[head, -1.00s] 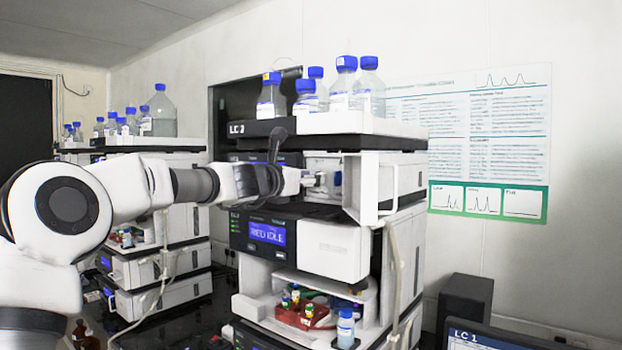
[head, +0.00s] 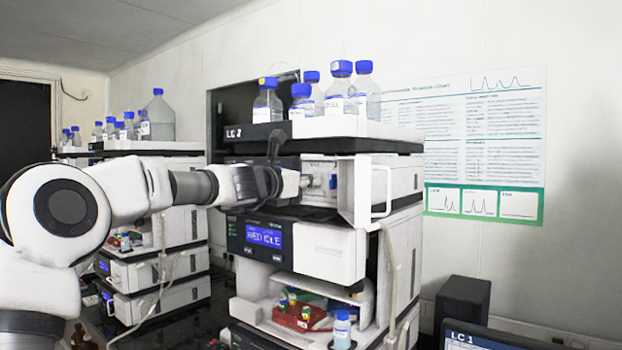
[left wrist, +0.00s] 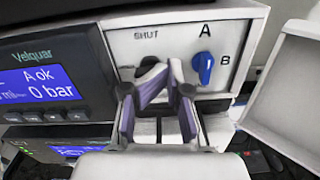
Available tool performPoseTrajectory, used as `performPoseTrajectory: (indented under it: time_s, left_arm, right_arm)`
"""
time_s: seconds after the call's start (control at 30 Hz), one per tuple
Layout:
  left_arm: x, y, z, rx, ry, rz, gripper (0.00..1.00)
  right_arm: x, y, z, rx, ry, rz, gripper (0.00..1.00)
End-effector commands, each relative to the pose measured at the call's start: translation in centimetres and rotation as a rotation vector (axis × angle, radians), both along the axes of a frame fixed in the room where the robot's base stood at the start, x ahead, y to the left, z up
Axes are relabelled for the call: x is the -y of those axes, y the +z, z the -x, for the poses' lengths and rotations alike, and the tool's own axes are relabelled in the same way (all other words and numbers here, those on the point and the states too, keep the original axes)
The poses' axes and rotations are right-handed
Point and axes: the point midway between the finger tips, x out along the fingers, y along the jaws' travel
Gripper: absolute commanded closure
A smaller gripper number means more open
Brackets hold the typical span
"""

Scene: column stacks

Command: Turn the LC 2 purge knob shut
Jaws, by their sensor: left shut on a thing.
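The purge knob (left wrist: 148,66) is a dark knob under the word SHUT on the white front panel in the left wrist view. In the head view my left gripper (head: 298,184) reaches in from the left to the open bay of the stack labelled LC 2 (head: 242,135). The knob is hidden there. My right gripper is not in view.
A blue knob (left wrist: 203,68) marked A and B sits just right of the gripper. A white door (head: 362,190) stands open at the bay's right. Capped bottles (head: 341,90) stand on top. A lit display (left wrist: 45,88) is at the left.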

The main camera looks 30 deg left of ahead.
Motion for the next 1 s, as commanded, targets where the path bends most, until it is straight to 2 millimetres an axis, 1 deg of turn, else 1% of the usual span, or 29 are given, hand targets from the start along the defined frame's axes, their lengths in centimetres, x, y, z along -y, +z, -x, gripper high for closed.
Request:
performPoseTrajectory:
  time_s: [0.03, 0.63, 0.67, 0.7, 0.73, 0.77, 1.0]
  left_arm:
    - [-0.42, -0.05, -0.01, 0.0, 0.009, 0.003, 1.0]
    - [-0.46, -0.05, -0.01, 0.0, 0.01, 0.004, 1.0]
    - [-0.46, -0.05, -0.01, 0.0, 0.01, 0.004, 0.82]
    - [-0.45, -0.04, -0.01, 0.0, 0.009, 0.004, 0.68]
    - [-0.44, -0.04, -0.01, 0.0, 0.009, 0.004, 0.57]
    - [-0.41, -0.05, 0.0, 0.0, 0.008, 0.003, 0.54]
    - [-0.24, -0.04, -0.01, -0.001, 0.005, 0.002, 0.54]
  right_arm:
    - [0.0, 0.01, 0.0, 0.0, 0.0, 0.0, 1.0]
    - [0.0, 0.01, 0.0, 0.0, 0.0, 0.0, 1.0]
    - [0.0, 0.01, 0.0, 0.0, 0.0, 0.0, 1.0]
    - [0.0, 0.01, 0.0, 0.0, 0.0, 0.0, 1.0]
    - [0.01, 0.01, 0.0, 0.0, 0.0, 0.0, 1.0]
    - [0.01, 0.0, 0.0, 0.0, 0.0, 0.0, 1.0]
    - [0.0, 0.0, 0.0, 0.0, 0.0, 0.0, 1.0]
